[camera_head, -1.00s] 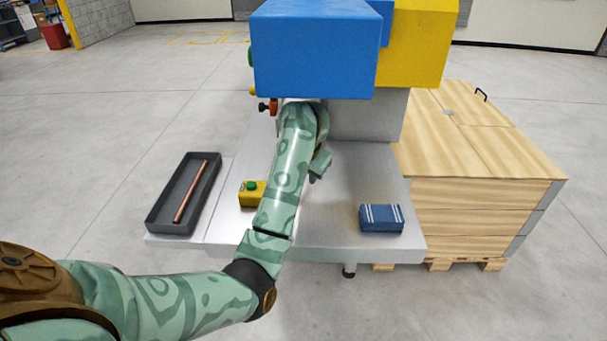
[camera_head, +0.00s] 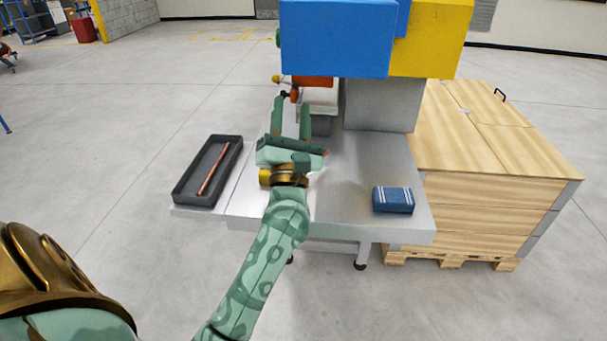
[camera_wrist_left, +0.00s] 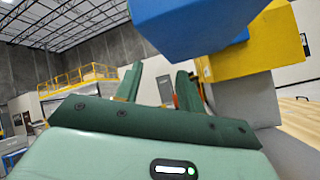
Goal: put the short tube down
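My left gripper (camera_head: 292,106) is over the machine table, below the blue machine head, with its fingers pointing away from me. Its two fingers stand well apart; the left wrist view also shows the open gripper (camera_wrist_left: 158,85) with nothing clearly held between them. A copper tube (camera_head: 213,168) lies in the dark tray at the left. A small copper-coloured end (camera_head: 325,152) shows just right of the gripper's palm; the rest is hidden, so I cannot tell whether it is the short tube. My right gripper is not in view.
The dark tray (camera_head: 178,196) stands at the table's left side. A blue box with white stripes (camera_head: 393,200) sits at the table's right front. The blue machine head (camera_head: 338,38) hangs above; a wooden crate (camera_head: 490,190) stands at right.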

